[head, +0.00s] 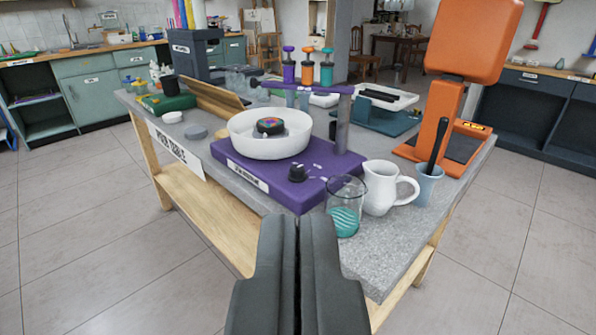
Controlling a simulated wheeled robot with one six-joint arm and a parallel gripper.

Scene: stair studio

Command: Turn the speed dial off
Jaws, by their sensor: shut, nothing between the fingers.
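The speed dial is a small black knob (297,174) on the front right of a purple machine (233,161) on the table. Small white marks sit around the knob; I cannot read its setting. A white round basin (240,137) stands on the machine with a dark disc bearing a multicoloured top (270,126) inside. A purple arm (342,122) rises at the right and reaches over the basin. My gripper (298,220) is shut and empty in the lower middle, pointing at the table. In the picture its tips lie below the knob, apart from it.
The tabletop's front right (385,255) is bare.

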